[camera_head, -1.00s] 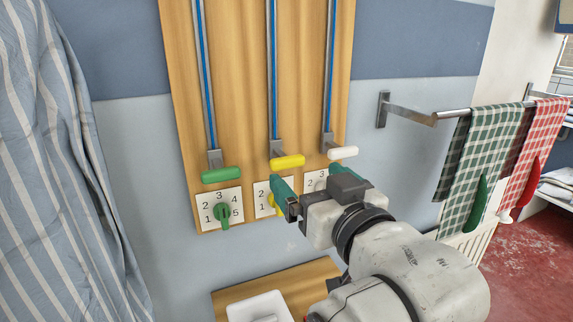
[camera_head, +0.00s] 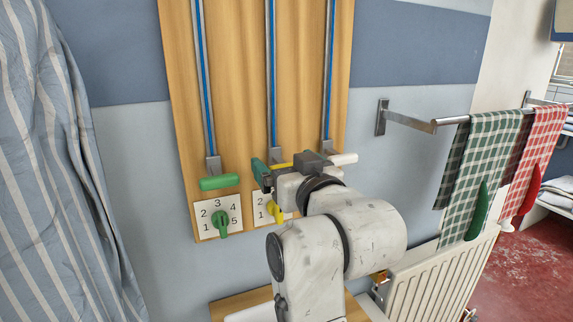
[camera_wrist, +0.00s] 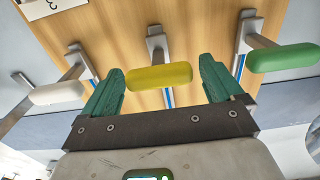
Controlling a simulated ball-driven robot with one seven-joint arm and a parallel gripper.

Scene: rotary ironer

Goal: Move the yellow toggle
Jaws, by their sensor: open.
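In the head view the wooden board carries two yellow controls: a horizontal bar handle (camera_head: 283,165) on the middle blue-striped rail, and a small dial knob (camera_head: 275,212) on a numbered card below it. The bar handle also shows in the wrist view (camera_wrist: 158,77), on a metal bracket. My gripper (camera_head: 278,164) is open at the bar's height. In the wrist view its teal fingers (camera_wrist: 163,80) stand on either side of the bar, with gaps at both ends. In the head view my gripper and arm hide part of the bar and the dial card.
A green bar handle (camera_head: 219,182) with a green dial (camera_head: 222,217) below is on the left, and a white bar handle (camera_head: 344,159) on the right. A towel rail (camera_head: 408,117) with checked towels and a radiator (camera_head: 440,280) are further right. A striped cloth (camera_head: 60,160) hangs at left.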

